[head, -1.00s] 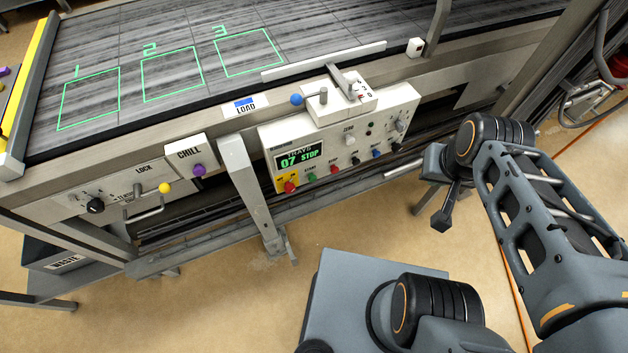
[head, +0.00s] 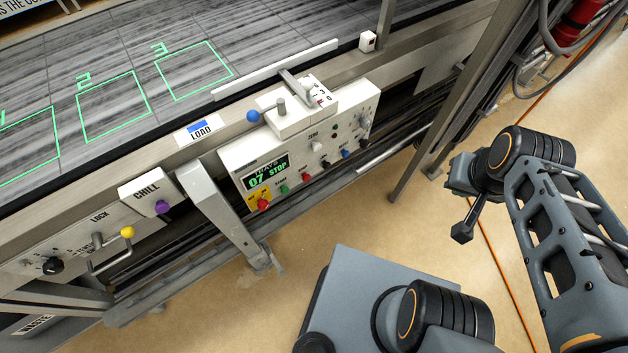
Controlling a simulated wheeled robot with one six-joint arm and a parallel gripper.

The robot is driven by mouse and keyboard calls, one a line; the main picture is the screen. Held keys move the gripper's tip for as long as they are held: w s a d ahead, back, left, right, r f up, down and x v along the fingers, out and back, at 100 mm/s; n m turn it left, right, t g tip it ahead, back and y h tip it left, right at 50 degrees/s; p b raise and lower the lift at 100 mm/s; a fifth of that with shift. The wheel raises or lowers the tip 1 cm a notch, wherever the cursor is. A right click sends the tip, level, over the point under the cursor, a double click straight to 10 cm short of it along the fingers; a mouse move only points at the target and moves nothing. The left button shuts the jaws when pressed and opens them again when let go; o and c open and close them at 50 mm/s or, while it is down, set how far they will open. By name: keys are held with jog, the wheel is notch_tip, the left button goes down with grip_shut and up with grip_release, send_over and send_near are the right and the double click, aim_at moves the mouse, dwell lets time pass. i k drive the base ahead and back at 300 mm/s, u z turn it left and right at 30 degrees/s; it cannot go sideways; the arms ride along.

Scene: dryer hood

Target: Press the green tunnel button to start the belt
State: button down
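The control panel (head: 238,158) is a pale box on the front of the belt frame, with a lit display (head: 266,173) reading "TRAYS 07 STOP". The small green button (head: 284,189) sits on the panel's lower front, just right of a red button on a yellow plate (head: 262,203) and left of another red button (head: 305,177). My gripper (head: 462,233) is at the right, well apart from the panel and touching nothing visible. It is small and dark here, and its fingers cannot be made out.
A blue-knobbed lever (head: 254,116) is above the panel. Black, blue and white knobs share its front. A purple CHILL knob (head: 162,208) and a yellow-knobbed handle (head: 127,233) are to the left. A metal leg (head: 222,215) and upright post (head: 425,150) flank the panel. Open floor lies before it.

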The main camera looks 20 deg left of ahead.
aim_at(285, 190)
jog(key=z, duration=1.45)
jog(key=k, duration=1.6)
jog(key=u, duration=2.35)
